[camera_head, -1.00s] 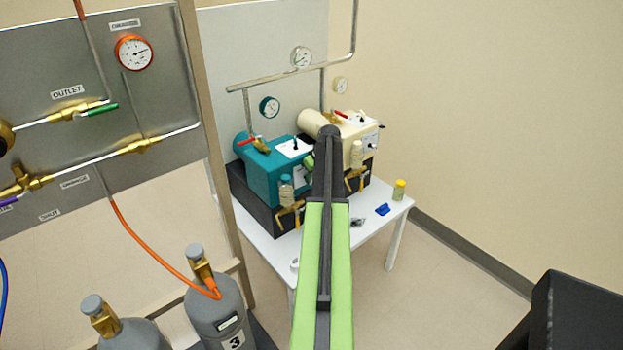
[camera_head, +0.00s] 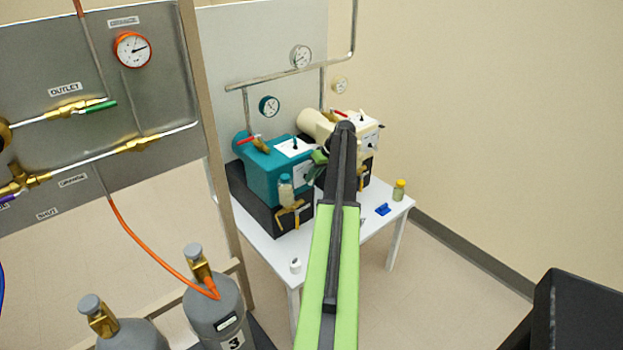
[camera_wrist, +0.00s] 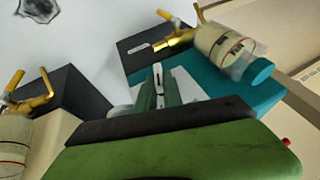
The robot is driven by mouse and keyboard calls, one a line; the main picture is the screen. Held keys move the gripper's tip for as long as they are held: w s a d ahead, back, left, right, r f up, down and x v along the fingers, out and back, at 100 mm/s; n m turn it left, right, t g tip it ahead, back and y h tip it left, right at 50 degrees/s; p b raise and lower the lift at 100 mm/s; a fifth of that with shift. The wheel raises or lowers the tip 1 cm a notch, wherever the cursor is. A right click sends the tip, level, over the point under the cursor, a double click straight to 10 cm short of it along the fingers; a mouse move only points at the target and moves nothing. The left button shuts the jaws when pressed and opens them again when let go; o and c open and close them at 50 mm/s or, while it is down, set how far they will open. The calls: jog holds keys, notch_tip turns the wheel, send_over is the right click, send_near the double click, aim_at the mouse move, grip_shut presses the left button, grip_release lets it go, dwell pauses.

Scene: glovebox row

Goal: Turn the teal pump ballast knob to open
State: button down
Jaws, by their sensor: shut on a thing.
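The teal pump (camera_head: 268,178) stands on the white table, with a white panel (camera_head: 302,174) on its right end face. My gripper (camera_head: 318,158) is at that end face, partly hidden by my arm. In the wrist view the pump's teal body (camera_wrist: 262,94) and white panel (camera_wrist: 193,84) show beyond the jaws. My gripper (camera_wrist: 158,88) is shut in front of that panel, on the ballast knob, which the fingers almost wholly hide. I cannot read the knob's setting or any marks beside it.
A cream pump (camera_head: 362,138) stands close on the right of the teal one. A clear bottle (camera_head: 286,188) and brass valve (camera_head: 290,212) are at the teal pump's front. A yellow-capped jar (camera_head: 399,190) and blue item (camera_head: 382,209) lie on the table (camera_head: 345,232).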

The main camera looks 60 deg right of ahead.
jog(key=shift+s+d+f+t+y+b, duration=0.1)
jog(key=shift+d+f+t+y+b, duration=0.15)
jog(key=shift+y+b, duration=0.5)
jog(key=shift+y, duration=0.35)
jog(key=shift+a+r+m+t, duration=0.1)
jog(key=shift+r+m+t, duration=0.05)
jog(key=shift+m+t, duration=0.15)
jog(key=c, duration=1.5)
grip_release()
